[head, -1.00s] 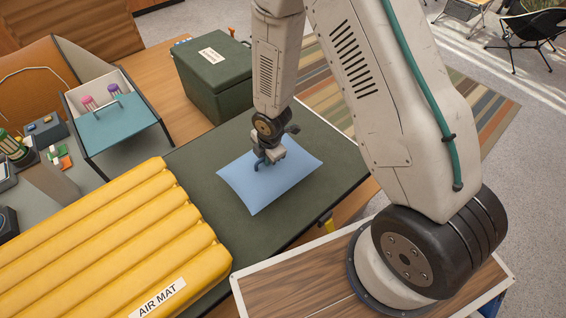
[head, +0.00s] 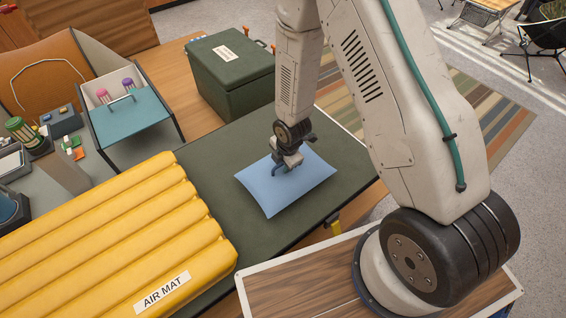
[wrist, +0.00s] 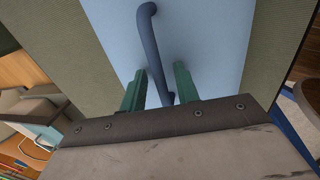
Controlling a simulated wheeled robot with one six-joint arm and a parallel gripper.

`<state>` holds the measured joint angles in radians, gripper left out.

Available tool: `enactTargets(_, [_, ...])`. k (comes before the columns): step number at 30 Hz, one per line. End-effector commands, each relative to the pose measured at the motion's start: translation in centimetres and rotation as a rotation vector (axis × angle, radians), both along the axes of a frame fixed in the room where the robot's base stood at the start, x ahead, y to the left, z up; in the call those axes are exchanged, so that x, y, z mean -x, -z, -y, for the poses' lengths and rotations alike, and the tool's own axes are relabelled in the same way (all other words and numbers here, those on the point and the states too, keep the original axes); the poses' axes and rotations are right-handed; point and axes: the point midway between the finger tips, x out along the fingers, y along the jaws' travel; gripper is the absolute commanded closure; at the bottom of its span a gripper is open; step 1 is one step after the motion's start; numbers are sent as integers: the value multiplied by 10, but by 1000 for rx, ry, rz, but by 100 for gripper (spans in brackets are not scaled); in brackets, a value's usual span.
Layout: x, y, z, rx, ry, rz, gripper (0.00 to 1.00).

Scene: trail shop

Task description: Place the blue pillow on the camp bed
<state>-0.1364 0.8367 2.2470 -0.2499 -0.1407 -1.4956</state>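The blue pillow (head: 300,193) lies flat on a dark green, flat-topped surface (head: 235,150) that looks like the camp bed. A darker blue handle stands up from the pillow's middle; it shows in the wrist view (wrist: 150,45). My gripper (head: 283,168) is low over the pillow, at the handle. In the wrist view its two green fingertips (wrist: 160,86) are apart, with the handle between them. The handle is close to the left finger, and a gap shows towards the right finger. I cannot tell whether the left finger touches it.
A yellow air mat (head: 130,225) covers the left part of the green surface. A green lidded box (head: 230,80) stands behind on wood. A grey box with a teal panel (head: 125,128) is at back left. The green surface around the pillow is clear.

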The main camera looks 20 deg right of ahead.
Motion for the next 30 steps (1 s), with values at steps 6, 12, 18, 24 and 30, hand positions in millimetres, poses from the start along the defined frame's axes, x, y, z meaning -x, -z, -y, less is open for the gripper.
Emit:
enactTargets(6, [1,0,0,1,0,-2,68])
enactTargets(12, [2,-11,1,0,1,1,68])
enactTargets(18, [7,-45,2,-1,-2,3,68])
enactTargets(24, [12,-63,3,-1,-2,0,68])
enactTargets(30, [14,-72,4,0,-1,-1,68])
